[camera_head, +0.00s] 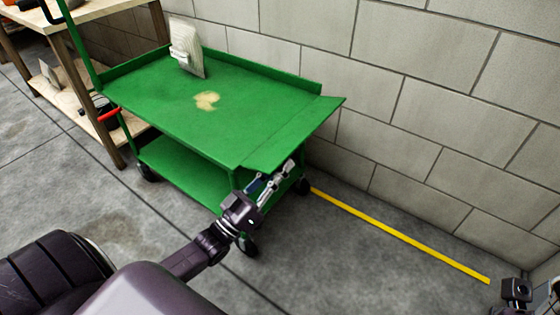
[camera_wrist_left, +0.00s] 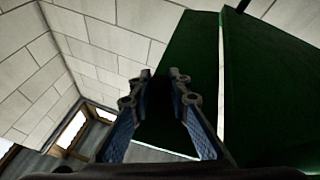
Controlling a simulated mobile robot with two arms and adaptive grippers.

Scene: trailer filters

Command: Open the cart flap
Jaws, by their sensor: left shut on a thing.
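The green cart (camera_head: 165,95) stands against the block wall. Its flap (camera_head: 297,137) sticks out from the right end of the top, roughly level with it. My left gripper (camera_head: 278,180) is at the flap's near edge, partly hidden beneath it. In the left wrist view my gripper (camera_wrist_left: 160,85) points up, with a dark part between its fingers. The green flap underside (camera_wrist_left: 188,62) is right behind them, and a thin bright gap parts it from the cart's underside (camera_wrist_left: 268,85). My right gripper (camera_head: 518,292) is at the lower right corner, away from the cart; its fingers are unclear.
A pale filter-like piece (camera_head: 186,48) stands on the cart top, near the back. A wooden shelf (camera_head: 85,85) is at the left. A yellow floor line (camera_head: 400,235) runs along the wall.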

